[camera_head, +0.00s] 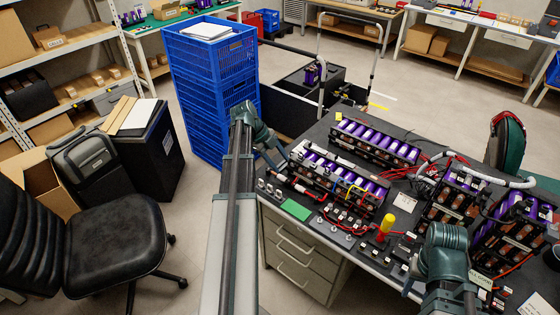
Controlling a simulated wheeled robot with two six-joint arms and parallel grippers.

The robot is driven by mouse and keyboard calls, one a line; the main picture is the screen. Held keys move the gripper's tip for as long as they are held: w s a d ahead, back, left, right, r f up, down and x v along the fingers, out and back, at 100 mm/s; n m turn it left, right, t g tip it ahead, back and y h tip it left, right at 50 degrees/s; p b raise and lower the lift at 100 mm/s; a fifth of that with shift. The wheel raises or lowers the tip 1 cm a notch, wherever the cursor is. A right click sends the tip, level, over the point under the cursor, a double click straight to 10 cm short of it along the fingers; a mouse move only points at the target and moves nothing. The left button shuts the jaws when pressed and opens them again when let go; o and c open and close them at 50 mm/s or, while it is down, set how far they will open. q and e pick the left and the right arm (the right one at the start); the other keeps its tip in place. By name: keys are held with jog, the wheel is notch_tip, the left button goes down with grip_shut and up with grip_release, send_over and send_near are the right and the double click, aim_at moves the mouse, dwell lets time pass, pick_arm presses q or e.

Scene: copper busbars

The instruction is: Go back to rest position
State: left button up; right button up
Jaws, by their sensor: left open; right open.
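My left arm rises from the bottom centre and bends at a dark teal joint near the blue crates. My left gripper (284,172) is at the left edge of the workbench (376,256), beside the nearest battery module (338,178); it is small in the picture, open, and I see nothing held in it. My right arm comes in at the lower right, with a large teal joint over the bench. My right gripper (411,277) is mostly hidden by that arm, low near the bench's front edge. It is open, with nothing visible in it.
More battery modules with purple cells (376,141) and red wiring crowd the bench. A yellow-handled tool (385,227) stands near its front. Stacked blue crates (212,90) stand left of the bench. A black office chair (115,245) is at lower left.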

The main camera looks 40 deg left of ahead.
dwell(0.3)
pick_arm(q)
jog(key=s+d+f+n+g+y, duration=0.1)
jog(key=d+n+g, duration=0.15)
jog(key=d, duration=1.05)
jog(key=s+d+f+n+g+y, duration=0.1)
jog(key=d+n, duration=0.3)
jog(key=d, duration=0.9)
jog(key=s+d+n+y, duration=0.2)
jog(key=s+d+n, duration=0.2)
jog(key=d, duration=0.4)
jog(key=s+d+n+y, duration=0.1)
jog(key=s+d+n, duration=0.3)
jog(key=s+d, duration=0.3)
jog(key=shift+s+d+f+y, duration=0.25)
jog(key=shift+d+y, duration=0.15)
jog(key=shift+d, duration=0.6)
jog(key=shift+n, duration=0.25)
